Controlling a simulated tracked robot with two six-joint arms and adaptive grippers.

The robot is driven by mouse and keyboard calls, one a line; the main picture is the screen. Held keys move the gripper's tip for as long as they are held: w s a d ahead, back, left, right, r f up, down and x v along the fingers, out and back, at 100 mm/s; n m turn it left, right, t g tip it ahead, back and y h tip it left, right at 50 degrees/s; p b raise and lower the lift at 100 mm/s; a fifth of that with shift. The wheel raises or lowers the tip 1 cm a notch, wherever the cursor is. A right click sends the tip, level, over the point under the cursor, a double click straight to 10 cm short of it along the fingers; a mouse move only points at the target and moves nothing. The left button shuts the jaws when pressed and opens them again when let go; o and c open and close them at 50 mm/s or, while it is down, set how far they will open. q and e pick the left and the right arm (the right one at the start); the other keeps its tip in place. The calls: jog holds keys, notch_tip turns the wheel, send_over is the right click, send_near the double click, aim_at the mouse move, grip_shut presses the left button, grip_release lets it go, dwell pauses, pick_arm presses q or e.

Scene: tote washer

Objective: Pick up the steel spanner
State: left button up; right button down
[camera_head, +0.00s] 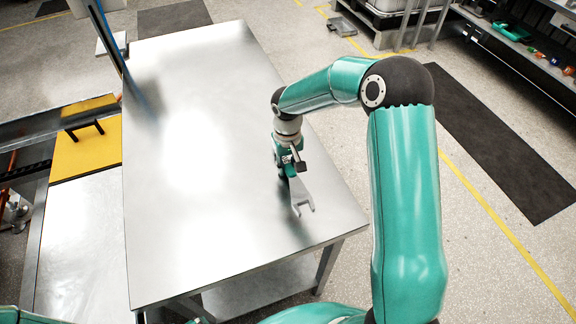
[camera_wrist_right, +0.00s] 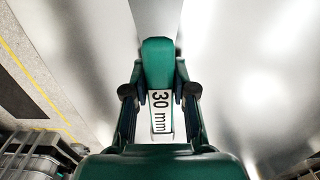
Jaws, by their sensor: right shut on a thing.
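The steel spanner (camera_head: 301,195) is at the right side of the steel table, its grey open-ended jaw pointing toward the front edge. My right gripper (camera_head: 287,168) is over it and shut on it, hiding the rest of the spanner in the head view. In the right wrist view, a white "30 mm" label (camera_wrist_right: 160,113) and a rounded green end (camera_wrist_right: 157,62) show between the two dark fingers of the gripper (camera_wrist_right: 159,92). I cannot tell whether the spanner touches the tabletop. My left gripper is not in view.
The steel table (camera_head: 185,230) is otherwise bare, with wide free room left of the gripper. A yellow panel with a black handle (camera_head: 88,153) stands beside its left edge. A blue-edged upright post (camera_head: 108,42) rises at the back left. Shelving (camera_head: 540,50) stands at the far right.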

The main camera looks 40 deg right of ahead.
aim_at(288, 163)
jog(key=shift+r, duration=0.15)
jog(key=shift+w+r, duration=0.1)
jog(key=shift+r, duration=0.45)
notch_tip(288, 163, up, 19)
jog(key=b, duration=0.1)
jog(key=shift+f+b, duration=0.15)
jog(key=shift+b, duration=0.2)
jog(key=c, duration=1.6)
grip_release()
grip_shut()
